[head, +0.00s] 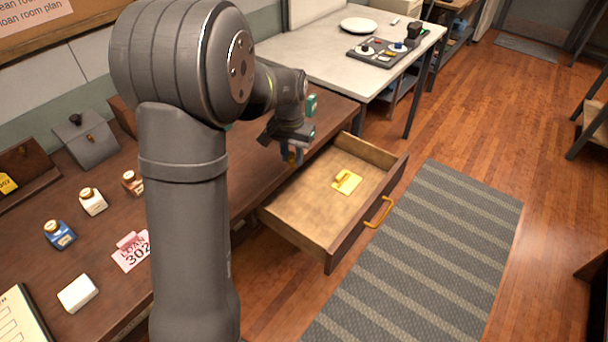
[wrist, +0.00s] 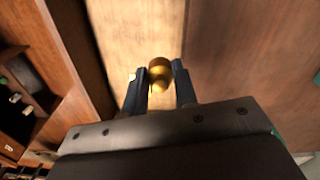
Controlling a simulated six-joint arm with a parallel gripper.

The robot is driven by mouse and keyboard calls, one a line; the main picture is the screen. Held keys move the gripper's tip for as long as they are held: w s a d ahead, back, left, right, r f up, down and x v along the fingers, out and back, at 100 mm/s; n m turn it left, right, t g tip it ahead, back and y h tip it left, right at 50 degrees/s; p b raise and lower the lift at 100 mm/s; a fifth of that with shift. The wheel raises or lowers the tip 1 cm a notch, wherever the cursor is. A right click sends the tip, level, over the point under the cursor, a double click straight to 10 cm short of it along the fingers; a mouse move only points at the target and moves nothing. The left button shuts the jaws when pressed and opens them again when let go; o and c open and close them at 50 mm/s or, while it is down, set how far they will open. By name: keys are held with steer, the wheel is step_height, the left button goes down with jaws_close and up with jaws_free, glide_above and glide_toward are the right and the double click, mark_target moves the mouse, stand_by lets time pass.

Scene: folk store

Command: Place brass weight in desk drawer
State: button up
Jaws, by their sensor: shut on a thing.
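My gripper (head: 292,156) is shut on the brass weight (wrist: 160,73), a small rounded golden piece that shows between the two dark fingers in the wrist view. In the head view the gripper is at the desk's right edge, by the back left corner of the open drawer; the weight is mostly hidden there. The desk drawer (head: 302,216) is pulled out, with a light wooden floor and a brass handle on its front. A yellow tag-like item (head: 346,182) lies inside the drawer.
The dark wooden desk (head: 240,170) carries small bottles (head: 92,201), a pink card (head: 132,250) and a white block (head: 78,293). A grey table (head: 310,55) with a tray (head: 384,52) stands behind. A striped rug (head: 420,250) lies right of the drawer. Much of the drawer floor is clear.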

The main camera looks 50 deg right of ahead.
steer(key=s+d+f+m, duration=0.1)
steer(key=s+d+f, duration=0.4)
steer(key=s+f, duration=0.55)
glide_above(330, 215)
step_height(330, 215, down, 6)
steer(key=shift+a, duration=0.15)
steer(key=shift+f, duration=2.35)
steer(key=shift+f, duration=0.15)
steer(key=o, duration=1)
steer(key=shift+o, duration=0.2)
step_height(330, 215, up, 12)
steer(key=shift+r, duration=0.2)
